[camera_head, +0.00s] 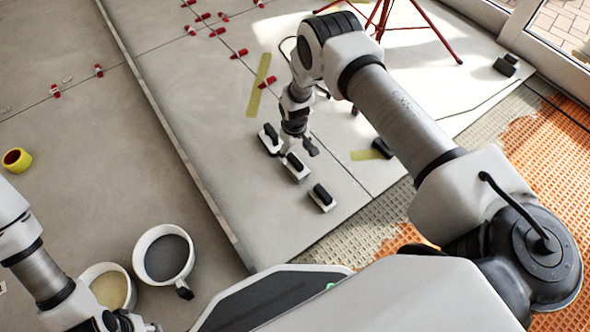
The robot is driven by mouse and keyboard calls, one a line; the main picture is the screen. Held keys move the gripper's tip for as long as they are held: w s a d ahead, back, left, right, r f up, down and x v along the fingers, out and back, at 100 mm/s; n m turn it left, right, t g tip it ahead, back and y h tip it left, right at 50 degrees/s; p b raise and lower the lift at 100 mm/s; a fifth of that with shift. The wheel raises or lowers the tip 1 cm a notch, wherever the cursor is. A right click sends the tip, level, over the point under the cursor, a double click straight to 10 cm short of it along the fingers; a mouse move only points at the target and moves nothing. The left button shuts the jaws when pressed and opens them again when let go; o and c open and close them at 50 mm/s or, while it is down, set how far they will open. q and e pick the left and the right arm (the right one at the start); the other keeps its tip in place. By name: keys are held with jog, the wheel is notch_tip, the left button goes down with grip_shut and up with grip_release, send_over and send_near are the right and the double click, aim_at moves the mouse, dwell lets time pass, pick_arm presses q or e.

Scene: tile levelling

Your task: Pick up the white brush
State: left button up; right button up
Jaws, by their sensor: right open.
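Three small white blocks with black handles, brush-like in shape, lie in a slanting row on the grey tiles: an upper one (269,139), a middle one (296,171) and a lower one (322,199). I cannot tell which is the white brush. My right gripper (297,152) points down, open, over the middle one, its fingers to either side of that handle. Contact cannot be made out. The upper block is just left of the gripper. My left gripper (132,323) is at the bottom edge, partly cut off; its jaws are unclear.
Two white buckets, one with dark grey contents (139,259) and one with beige (127,304), stand near my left gripper. A yellow cup (17,160) is at far left. Red clips (239,53) dot the tile joints. A red tripod (437,35) stands at the back.

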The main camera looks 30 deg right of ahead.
aim_at(295, 166)
jog(key=f+b, duration=0.1)
jog(key=f, duration=0.1)
jog(key=f+b, duration=0.2)
jog(key=f, duration=0.1)
jog(key=s+f+b, duration=0.1)
jog(key=f, duration=0.1)
jog(key=shift+a+f, duration=0.1)
jog(key=shift+f, duration=0.15)
jog(key=shift+r, duration=0.15)
jog(key=c, duration=1.4)
